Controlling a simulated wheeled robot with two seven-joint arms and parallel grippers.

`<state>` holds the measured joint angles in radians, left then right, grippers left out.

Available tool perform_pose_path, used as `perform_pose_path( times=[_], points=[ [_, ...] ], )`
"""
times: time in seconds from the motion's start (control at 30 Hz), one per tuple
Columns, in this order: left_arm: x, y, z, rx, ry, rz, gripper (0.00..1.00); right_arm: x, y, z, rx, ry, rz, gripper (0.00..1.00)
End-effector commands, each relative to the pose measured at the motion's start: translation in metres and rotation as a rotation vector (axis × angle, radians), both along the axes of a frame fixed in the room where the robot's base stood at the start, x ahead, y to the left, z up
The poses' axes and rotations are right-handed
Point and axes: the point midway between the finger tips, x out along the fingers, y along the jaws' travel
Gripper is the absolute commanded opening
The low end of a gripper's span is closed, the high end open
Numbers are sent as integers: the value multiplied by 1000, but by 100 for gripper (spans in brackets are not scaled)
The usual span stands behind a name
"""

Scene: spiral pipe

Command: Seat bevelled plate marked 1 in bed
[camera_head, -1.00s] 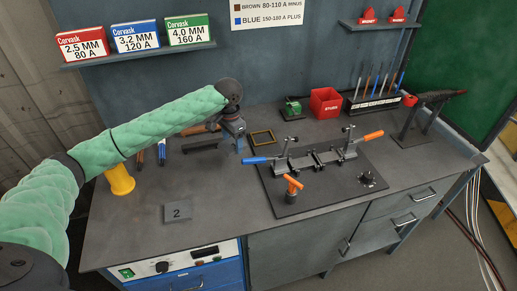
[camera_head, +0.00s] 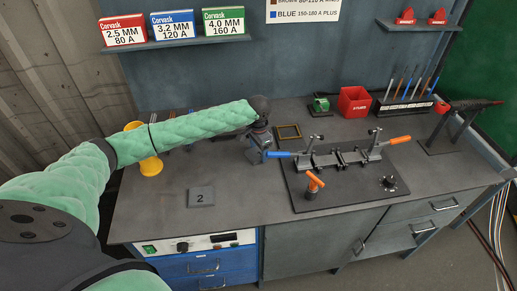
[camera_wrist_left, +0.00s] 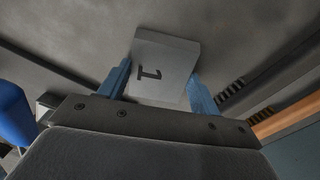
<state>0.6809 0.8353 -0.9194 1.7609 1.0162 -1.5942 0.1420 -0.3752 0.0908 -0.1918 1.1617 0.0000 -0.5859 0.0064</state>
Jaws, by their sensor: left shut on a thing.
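My left gripper (camera_head: 262,156) is above the bench, just left of the fixture's blue clamp handle (camera_head: 280,154). In the left wrist view its blue fingers are shut on the grey bevelled plate marked 1 (camera_wrist_left: 174,66), whose number faces the camera. In the head view I cannot clearly make out this plate. The bed (camera_head: 340,158) is a dark metal fixture with clamps on a black base plate (camera_head: 345,190). Another grey plate, marked 2 (camera_head: 201,197), lies flat on the bench, left of the fixture. My right gripper is out of view.
A brown frame (camera_head: 288,131) lies behind the gripper. The bench front around plate 2 is clear.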

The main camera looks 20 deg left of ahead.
Motion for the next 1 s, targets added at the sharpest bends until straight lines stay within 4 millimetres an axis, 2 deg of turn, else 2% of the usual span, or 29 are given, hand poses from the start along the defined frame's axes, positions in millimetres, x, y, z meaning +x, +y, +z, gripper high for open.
perform_pose_path(
  times=[0.2, 0.23, 0.33, 0.73, 0.87, 1.0],
  points=[
    [1, 0, 0, -1, -2, 0, 14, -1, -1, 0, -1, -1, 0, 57],
    [0, 0, -2, 0, 0, 0, 67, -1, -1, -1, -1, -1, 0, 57],
    [0, 0, -2, 0, 0, 0, 85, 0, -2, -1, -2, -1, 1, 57],
    [0, 0, 2, 0, 0, 0, 85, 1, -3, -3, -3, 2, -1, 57],
    [1, 0, 15, 0, -2, -1, 85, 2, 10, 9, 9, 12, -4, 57],
    [1, 0, 37, 0, -2, 0, 85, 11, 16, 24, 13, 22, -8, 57]
  ],
)
